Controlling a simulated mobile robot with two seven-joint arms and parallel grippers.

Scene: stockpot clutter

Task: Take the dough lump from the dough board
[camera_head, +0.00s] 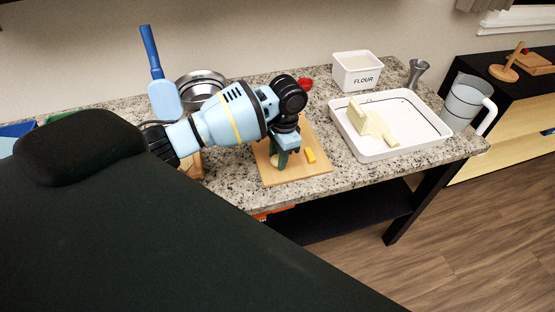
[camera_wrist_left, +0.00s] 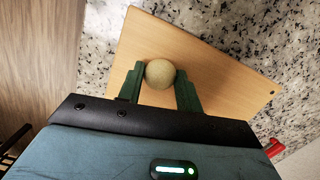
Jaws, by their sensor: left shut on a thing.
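The dough lump (camera_wrist_left: 160,73) is a round, pale beige ball. In the left wrist view it sits between the two green fingers of my left gripper (camera_wrist_left: 160,88), which is shut on it. The wooden dough board (camera_wrist_left: 226,80) lies behind the ball in that view. In the head view my left gripper (camera_head: 281,160) points down over the dough board (camera_head: 307,174), and its fingers partly hide the dough lump (camera_head: 273,160). I cannot tell whether the ball touches the board. My right gripper is not in view.
A white tray (camera_head: 437,133) with a pale wooden item (camera_head: 372,124) stands to the right. The flour box (camera_head: 358,72), a metal pot (camera_head: 193,92) and a jug (camera_head: 463,104) stand around.

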